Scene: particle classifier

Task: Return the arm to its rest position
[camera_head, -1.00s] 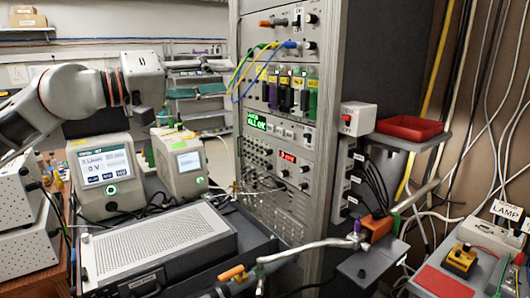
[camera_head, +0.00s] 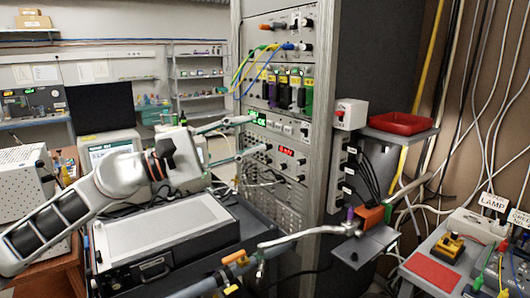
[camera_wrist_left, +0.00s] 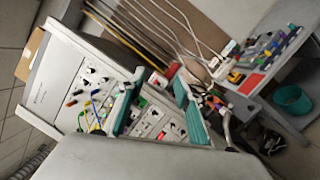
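My left arm (camera_head: 110,180) comes in from the left of the head view, white with dark ribbed bands. My left gripper (camera_head: 258,135) points right, with its two slender teal-tipped fingers spread apart in front of the instrument rack (camera_head: 235,60). Nothing shows between the fingers. In the left wrist view the two teal fingers (camera_wrist_left: 158,105) are also wide apart, with the rack panel behind them. I cannot tell how far the fingertips are from the rack. My right gripper is in neither view.
Below the arm stands a grey perforated instrument box (camera_head: 160,235). A metal pipe (camera_head: 300,236) crosses in front of the rack. A red tray (camera_head: 402,123) sits on a shelf at the right. A screen unit (camera_head: 100,150) is partly hidden behind the arm.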

